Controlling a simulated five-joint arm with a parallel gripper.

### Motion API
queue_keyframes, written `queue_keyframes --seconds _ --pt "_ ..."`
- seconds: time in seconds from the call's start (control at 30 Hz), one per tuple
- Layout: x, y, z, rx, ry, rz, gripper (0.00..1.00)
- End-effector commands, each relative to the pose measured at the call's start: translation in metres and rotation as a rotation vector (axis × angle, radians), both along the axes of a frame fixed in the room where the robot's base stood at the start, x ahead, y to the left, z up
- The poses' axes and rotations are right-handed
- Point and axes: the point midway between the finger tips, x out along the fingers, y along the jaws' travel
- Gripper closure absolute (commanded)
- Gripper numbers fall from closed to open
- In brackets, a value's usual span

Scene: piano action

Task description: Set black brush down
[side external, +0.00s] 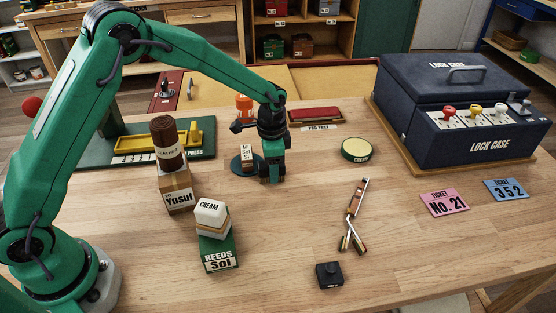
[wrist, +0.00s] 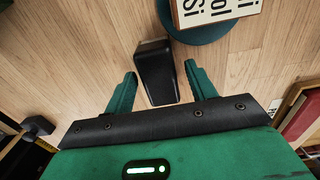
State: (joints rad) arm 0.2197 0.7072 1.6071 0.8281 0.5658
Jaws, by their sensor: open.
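In the wrist view a black block-like piece (wrist: 154,62), which appears to be the black brush, lies on the wooden table between the fingers of my gripper (wrist: 161,76). The fingers are open, with a gap visible on each side of it. In the side external view my gripper (side external: 272,178) points down, low over the table, just right of a small lettered block on a dark round base (side external: 241,166). The brush is not clearly visible there; my gripper seems to hide it.
The lettered block (side external: 246,153) is very close to my gripper. A round green tin (side external: 356,150) and a red pad tray (side external: 315,114) are nearby. Stacked boxes (side external: 212,235) stand front left, a small black box (side external: 329,275) in front, and a lock case (side external: 450,105) at right.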

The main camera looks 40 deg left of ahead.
Motion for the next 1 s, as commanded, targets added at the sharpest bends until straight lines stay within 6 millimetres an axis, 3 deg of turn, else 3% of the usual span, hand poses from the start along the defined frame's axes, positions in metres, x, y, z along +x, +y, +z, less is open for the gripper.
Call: queue_keyframes --seconds 0.27,0.7,1.0 --pt "0.001 0.000 0.027 -0.001 -0.004 0.000 0.44" --pt "0.001 0.000 0.096 -0.001 -0.004 0.000 0.44" --pt "0.000 0.000 0.119 0.000 -0.001 0.000 0.44"
